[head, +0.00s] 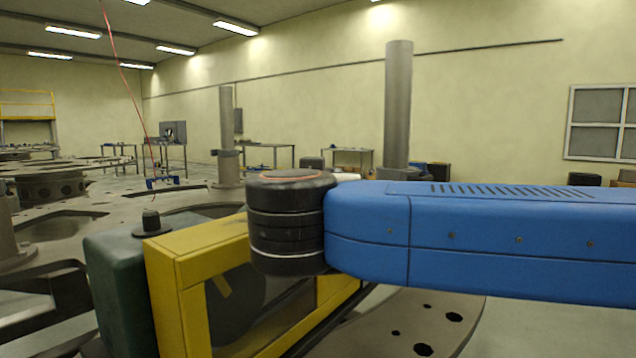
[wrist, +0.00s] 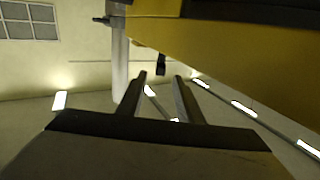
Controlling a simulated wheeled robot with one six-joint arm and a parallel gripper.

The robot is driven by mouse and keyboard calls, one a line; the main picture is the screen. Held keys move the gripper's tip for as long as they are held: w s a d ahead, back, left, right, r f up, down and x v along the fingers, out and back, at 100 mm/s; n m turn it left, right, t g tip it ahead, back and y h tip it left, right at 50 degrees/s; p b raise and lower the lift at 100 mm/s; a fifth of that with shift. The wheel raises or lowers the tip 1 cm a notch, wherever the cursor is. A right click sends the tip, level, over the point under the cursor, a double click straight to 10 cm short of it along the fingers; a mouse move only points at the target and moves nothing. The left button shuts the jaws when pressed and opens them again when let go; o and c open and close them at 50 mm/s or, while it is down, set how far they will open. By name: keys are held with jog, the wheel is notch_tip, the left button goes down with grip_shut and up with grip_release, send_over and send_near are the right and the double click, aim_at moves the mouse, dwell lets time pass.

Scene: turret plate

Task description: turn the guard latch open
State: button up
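The yellow guard frame (head: 190,262) stands at the front left of the head view, beside a dark green box with a black knob (head: 151,222) on top. A small yellow bar (head: 221,285) shows tilted inside the frame's opening; I cannot tell if it is the latch. In the wrist view the yellow guard (wrist: 240,50) fills the upper right. A small dark piece (wrist: 161,64) sticks out from its edge, possibly the latch. My gripper (wrist: 159,76) is open, its two fingers apart, close to that piece. I cannot tell if they touch. The gripper is hidden in the head view.
My blue arm crosses the right of the head view and covers part of the guard. The dark green box (head: 112,290) is left of the frame. A grey plate with holes (head: 440,312) lies below the arm. Grey posts (head: 398,110) and work tables (head: 347,152) stand behind.

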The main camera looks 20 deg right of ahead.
jog(key=shift+v, duration=2.95)
